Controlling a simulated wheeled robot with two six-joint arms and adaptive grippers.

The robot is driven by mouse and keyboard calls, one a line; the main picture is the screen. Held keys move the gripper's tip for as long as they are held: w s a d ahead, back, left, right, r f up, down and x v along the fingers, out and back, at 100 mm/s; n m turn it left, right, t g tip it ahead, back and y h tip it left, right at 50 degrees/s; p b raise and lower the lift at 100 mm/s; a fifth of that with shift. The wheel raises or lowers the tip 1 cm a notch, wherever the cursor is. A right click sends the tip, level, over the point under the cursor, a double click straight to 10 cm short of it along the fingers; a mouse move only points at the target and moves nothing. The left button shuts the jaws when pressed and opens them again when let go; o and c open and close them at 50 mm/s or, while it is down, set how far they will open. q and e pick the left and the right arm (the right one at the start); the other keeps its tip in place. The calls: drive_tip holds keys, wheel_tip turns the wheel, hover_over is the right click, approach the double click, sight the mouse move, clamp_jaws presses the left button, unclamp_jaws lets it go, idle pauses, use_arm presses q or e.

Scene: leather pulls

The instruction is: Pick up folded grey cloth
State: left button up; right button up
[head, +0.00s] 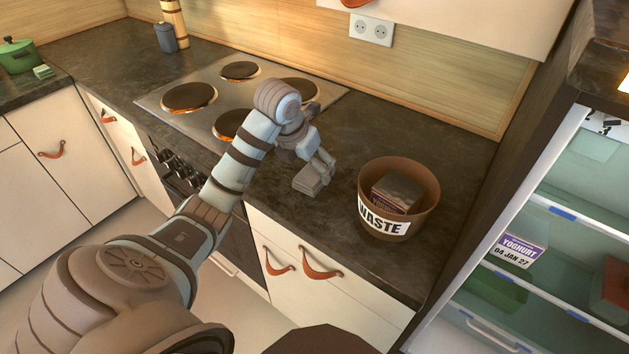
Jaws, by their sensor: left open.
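A small folded grey cloth (309,181) lies on the dark countertop, between the stove and the waste bin. My left gripper (322,163) is just above it and points down at it, with its fingers open. The gripper overlaps the cloth's upper edge in the head view, so I cannot tell whether the fingers touch it. My right gripper is out of view.
A brown waste bin (429,202) holding a carton (398,190) stands right of the cloth. The stove (160,104) has orange glow under some plates. An open fridge (560,201) is at right. Leather pulls (320,266) hang on the drawer fronts below the counter.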

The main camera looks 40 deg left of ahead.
sight(313, 172)
use_arm(q)
drive_tip(key=shift+x, duration=1.85)
drive_tip(key=shift+w+f, duration=0.15)
drive_tip(key=shift+f, duration=0.05)
drive_tip(key=shift+c, duration=0.5)
drive_tip(key=c, duration=1.2)
drive_tip(key=shift+o, duration=0.2)
drive_tip(key=shift+r, duration=0.1)
wheel_tip(313, 172, up, 8)
drive_tip(key=shift+p, duration=1)
wheel_tip(313, 172, up, 13)
drive_tip(key=p, duration=1.2)
drive_tip(key=shift+f, duration=0.25)
